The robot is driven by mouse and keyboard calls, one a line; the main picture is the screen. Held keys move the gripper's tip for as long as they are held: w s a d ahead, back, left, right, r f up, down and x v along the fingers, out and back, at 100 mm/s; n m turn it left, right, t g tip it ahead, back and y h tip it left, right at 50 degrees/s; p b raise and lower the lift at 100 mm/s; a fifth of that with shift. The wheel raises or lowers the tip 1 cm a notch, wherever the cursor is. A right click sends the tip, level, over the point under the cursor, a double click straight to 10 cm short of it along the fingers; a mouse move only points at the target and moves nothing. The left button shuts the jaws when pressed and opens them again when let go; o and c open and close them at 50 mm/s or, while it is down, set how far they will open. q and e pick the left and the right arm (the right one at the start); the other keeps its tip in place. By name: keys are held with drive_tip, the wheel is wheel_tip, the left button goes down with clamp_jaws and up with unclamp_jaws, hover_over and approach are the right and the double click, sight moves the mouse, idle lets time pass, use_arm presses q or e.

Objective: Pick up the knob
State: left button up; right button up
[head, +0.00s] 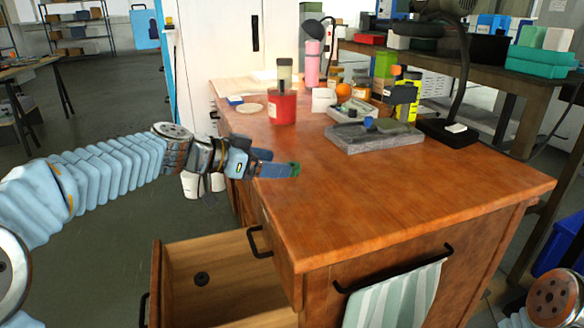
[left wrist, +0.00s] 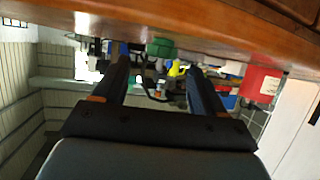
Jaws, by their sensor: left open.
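A small green knob-like piece (head: 295,169) is at the tips of my left gripper's fingers, by the left edge of the wooden bench top (head: 400,190). In the left wrist view the green piece (left wrist: 161,47) shows just beyond and between the two dark fingers, against the wood. My left gripper (head: 284,168) is open, and its fingers (left wrist: 159,66) stand apart on either side of the piece without visibly closing on it. I cannot tell whether they touch it. My right gripper is out of view.
An open drawer (head: 230,258) below holds a dark round item (head: 201,279). A red container (head: 282,108) and a grey tray (head: 372,138) stand farther back on the bench. A striped towel (head: 395,300) hangs in front. The near bench top is clear.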

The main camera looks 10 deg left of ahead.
sight(294, 166)
use_arm(q)
drive_tip(key=x, duration=0.4)
drive_tip(key=shift+w+d+f+p, duration=0.15)
drive_tip(key=shift+w+f+p, duration=0.1)
drive_tip(key=shift+p, duration=0.15)
drive_tip(key=c, duration=1.1)
drive_tip(key=shift+r, duration=0.1)
drive_tip(key=shift+c, duration=0.2)
